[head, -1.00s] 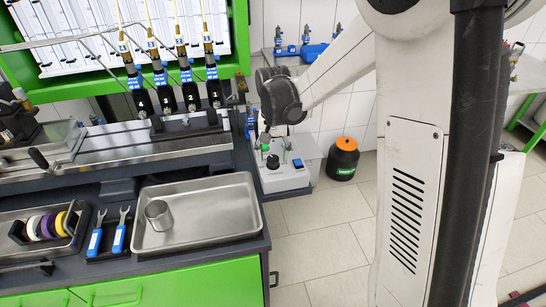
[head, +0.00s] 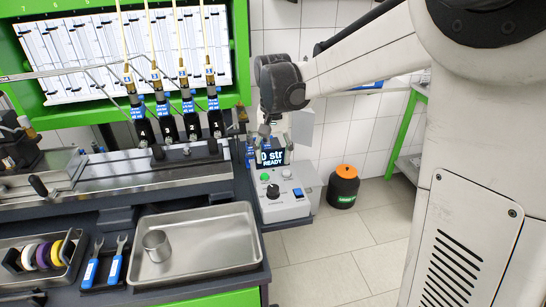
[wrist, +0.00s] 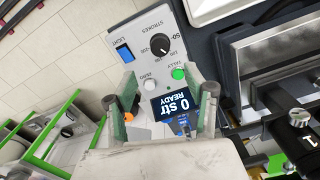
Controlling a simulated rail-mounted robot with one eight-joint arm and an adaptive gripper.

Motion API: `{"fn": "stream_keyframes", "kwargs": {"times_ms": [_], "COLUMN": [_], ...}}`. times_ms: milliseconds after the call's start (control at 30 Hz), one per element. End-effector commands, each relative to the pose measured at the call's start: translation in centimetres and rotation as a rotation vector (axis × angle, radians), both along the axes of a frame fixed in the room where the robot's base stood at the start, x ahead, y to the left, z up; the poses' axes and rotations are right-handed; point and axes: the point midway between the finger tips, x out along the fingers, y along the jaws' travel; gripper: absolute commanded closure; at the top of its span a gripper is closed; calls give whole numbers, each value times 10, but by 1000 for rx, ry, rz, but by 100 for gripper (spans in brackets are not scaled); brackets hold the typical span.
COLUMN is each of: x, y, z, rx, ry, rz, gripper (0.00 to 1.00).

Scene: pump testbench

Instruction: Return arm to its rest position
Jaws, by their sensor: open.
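My gripper (head: 272,132) hangs at the end of my arm, above the back of the white control box (head: 285,207) at the right end of the bench. In the wrist view my gripper (wrist: 167,96) is open, with its two green-grey fingers apart and nothing held between them. The control box's small display (wrist: 178,110) shows between the fingers and reads "0 str READY". The box also carries a black knob (wrist: 160,44), a green button (wrist: 178,73) and a blue switch (wrist: 125,53).
A steel tray (head: 215,250) with a metal cup (head: 156,244) lies on the bench. A black drum with an orange lid (head: 343,187) stands on the floor at right. The floor between drum and bench is clear.

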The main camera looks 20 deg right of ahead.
Motion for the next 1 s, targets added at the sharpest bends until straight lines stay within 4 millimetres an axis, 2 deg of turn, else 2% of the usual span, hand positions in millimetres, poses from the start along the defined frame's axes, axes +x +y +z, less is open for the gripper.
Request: {"fn": "stream_keyframes", "kwargs": {"times_ms": [233, 367, 700, 1000], "x": [-3, -17, -83, -144], "y": [0, 0, 0, 0], "z": [2, 13, 51, 64], "rx": [0, 0, -11, -32], "ry": [-6, -37, -197, -341], "rz": [3, 20, 108, 186], "gripper": [51, 51, 51, 51]}}
